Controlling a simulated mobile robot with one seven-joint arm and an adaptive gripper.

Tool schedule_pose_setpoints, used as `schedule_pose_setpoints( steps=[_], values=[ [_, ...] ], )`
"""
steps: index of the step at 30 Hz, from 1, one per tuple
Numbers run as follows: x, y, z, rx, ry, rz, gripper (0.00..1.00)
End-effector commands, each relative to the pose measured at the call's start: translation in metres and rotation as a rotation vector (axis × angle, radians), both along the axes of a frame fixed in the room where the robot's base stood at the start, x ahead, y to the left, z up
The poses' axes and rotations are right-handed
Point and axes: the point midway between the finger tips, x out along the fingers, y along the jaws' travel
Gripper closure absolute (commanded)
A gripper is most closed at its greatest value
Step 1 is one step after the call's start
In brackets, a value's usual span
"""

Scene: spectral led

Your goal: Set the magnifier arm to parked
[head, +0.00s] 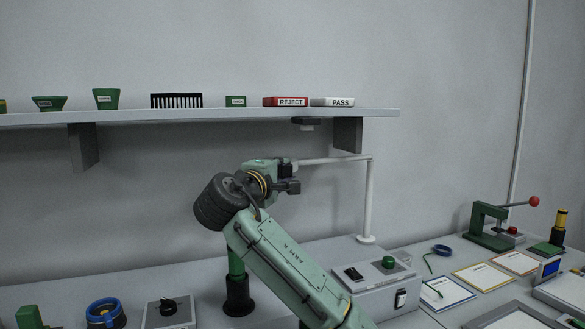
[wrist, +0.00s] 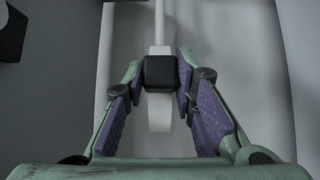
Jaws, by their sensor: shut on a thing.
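The magnifier arm (head: 335,160) is a thin white bar running left from the top of a white upright post (head: 369,200) in the head view. Its left end is hidden by my gripper (head: 288,177). In the wrist view my gripper (wrist: 161,75) is shut on a black block (wrist: 160,72), which looks like the magnifier arm's grip. A white rod (wrist: 159,22) runs away behind the block, and a pale white piece (wrist: 159,115) shows below it. The lens cannot be made out.
The wall shelf (head: 230,116) with the REJECT (head: 286,102) and PASS (head: 332,102) blocks is above my gripper. A grey box (head: 375,280) with a green knob (head: 389,262) stands beside the post. A green press (head: 490,225) and framed sheets (head: 447,293) are at right.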

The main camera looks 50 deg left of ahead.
Motion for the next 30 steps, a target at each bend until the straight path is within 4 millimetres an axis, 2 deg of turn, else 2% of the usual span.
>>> schedule_pose_setpoints(
  steps=[6,20,21,30],
  values=[
    [0.003,0.012,0.001,-0.002,-0.002,-0.058,1.0],
    [0.002,0.016,0.002,0.002,-0.008,-0.061,1.0],
    [0.002,0.016,0.002,0.002,-0.009,-0.06,0.73],
    [0.0,0.016,0.001,0.001,-0.006,-0.059,0.55]
  ],
)
